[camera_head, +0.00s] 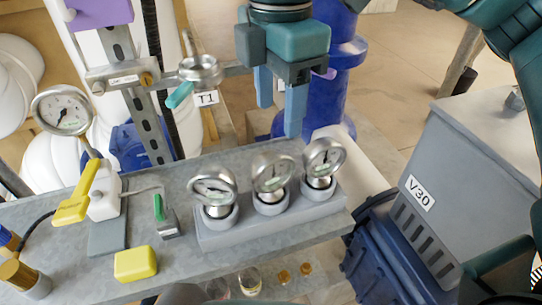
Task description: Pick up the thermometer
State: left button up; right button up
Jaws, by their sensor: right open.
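Three round dial instruments with metal rims stand in a grey holder block (270,228) on the bench: a left dial (213,187), a middle dial (272,175) and a right dial (324,158). Their faces are too small to read, so I cannot tell which is the thermometer. My right gripper (280,120) points down, open and empty, with its blue fingers above and behind the middle and right dials. It appears apart from them. My left gripper is not in view.
A metal fitting (199,70) labelled T1 sits on a bracket behind. A gauge (62,110) stands at left by a yellow-handled device (78,195). A yellow block (135,264) lies on the bench (185,255). A grey V30 box (470,160) is at right.

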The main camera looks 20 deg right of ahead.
aim_at(271, 170)
jog(key=f, duration=0.7)
jog(key=shift+s, duration=0.2)
jog(key=shift+w+a+f+p, duration=0.1)
jog(key=shift+a+f+p, duration=0.05)
jog(key=shift+f, duration=0.8)
jog(key=shift+w+a+f+p, duration=0.1)
jog(key=shift+f+p, duration=0.05)
jog(key=shift+f, duration=0.8)
jog(key=shift+w+a+f+p, duration=0.1)
jog(key=shift+a+f+p, duration=0.05)
jog(key=shift+f, duration=0.8)
jog(key=shift+c, duration=0.4)
jog(key=c, duration=0.9)
notch_tip(271, 170, up, 10)
jog(key=shift+r, duration=0.1)
